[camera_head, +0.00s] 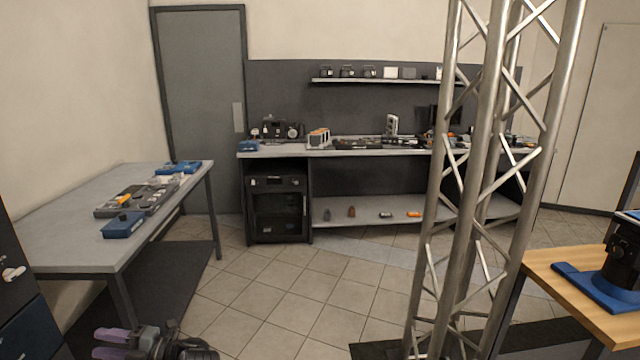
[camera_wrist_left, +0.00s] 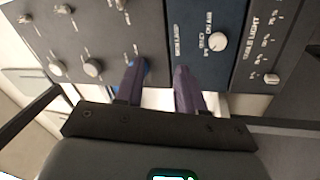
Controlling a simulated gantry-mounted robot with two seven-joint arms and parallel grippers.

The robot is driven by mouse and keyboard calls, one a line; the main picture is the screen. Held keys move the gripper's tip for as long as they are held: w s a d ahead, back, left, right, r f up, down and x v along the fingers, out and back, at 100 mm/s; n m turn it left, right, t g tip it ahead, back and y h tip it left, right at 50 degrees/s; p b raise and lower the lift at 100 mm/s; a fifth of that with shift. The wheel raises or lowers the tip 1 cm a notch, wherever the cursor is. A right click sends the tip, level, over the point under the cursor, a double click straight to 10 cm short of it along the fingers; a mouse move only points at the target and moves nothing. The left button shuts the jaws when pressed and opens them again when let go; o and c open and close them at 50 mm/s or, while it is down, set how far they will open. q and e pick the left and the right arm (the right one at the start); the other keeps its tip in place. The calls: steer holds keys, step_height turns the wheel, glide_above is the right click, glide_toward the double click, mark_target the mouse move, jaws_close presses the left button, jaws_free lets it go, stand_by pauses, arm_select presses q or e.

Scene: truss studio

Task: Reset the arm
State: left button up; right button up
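My left gripper (camera_head: 98,343) is low at the bottom left of the head view, its two purple fingers pointing left. In the left wrist view the fingers of this gripper (camera_wrist_left: 160,72) are spread apart with an empty gap between them. They are in front of a dark control panel (camera_wrist_left: 105,25) with several knobs and a blue strip (camera_wrist_left: 195,15); I cannot tell whether the tips touch it. The panel also shows at the left edge of the head view (camera_head: 14,245). My right gripper is not in view.
A grey table (camera_head: 75,220) with a mixer and blue boxes stands at left. A workbench (camera_head: 290,151) runs along the back wall. A metal truss (camera_head: 465,200) rises right of centre. A wooden table (camera_head: 565,285) is at right. The tiled floor between is clear.

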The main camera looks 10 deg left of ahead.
arm_select(q)
steer(key=s+a+r+m+t+y+p, duration=0.2)
steer(key=s+a+m+t+y+p, duration=0.35)
steer(key=s+m+t, duration=0.75)
steer(key=w+d+f+m+t+h+p, duration=0.25)
steer(key=d+m+t+h, duration=0.25)
steer(key=d+m+h, duration=0.6)
steer(key=w+d+f+m+t+h+p, duration=0.15)
steer(key=d+f+m+t+h, duration=0.3)
steer(key=d+m+h, duration=0.6)
steer(key=s+d+f+m+g+h, duration=0.1)
steer(key=s+d+g+h, duration=0.2)
steer(key=d, duration=0.7)
steer(key=s+d+f+m+g+h, duration=0.1)
steer(key=s+d+g, duration=0.25)
steer(key=d, duration=0.65)
steer(key=s+d+m+g, duration=0.1)
steer(key=s+m+g, duration=0.1)
steer(key=s+g, duration=0.5)
step_height(320, 180, up, 37)
steer(key=s+t+p, duration=0.1)
steer(key=s+p, duration=0.1)
steer(key=p, duration=3.6)
steer(key=shift+s+t, duration=0.4)
